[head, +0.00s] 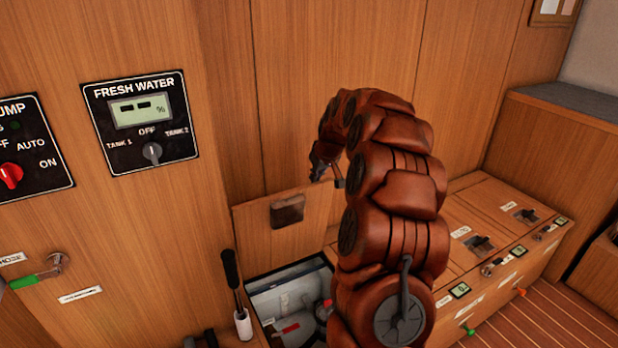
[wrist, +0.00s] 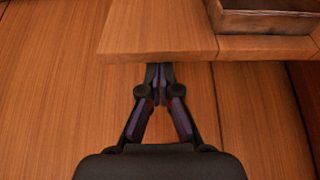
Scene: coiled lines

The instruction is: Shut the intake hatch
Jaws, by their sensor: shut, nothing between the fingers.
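A wooden hatch lid (head: 255,232) stands raised against the wood panelling in the head view, with a dark recessed latch (head: 287,211) on its face. Below it the hatch opening is uncovered, showing a pale compartment (head: 268,300) with fittings inside. No label naming this hatch is readable. My gripper (head: 323,172) is above the lid's upper right part, partly hidden by my arm. In the wrist view my gripper (wrist: 158,70) is shut and empty, its tips at the edge of the wooden lid (wrist: 160,35). I cannot tell whether they touch it. The latch (wrist: 265,20) shows at top right.
A black-handled lever (head: 234,280) stands just left of the opening. Shut bench lids with dark latches (head: 525,214) lie to the right of my arm. A fresh water panel (head: 140,122) is on the left wall, above a green-handled valve (head: 36,275).

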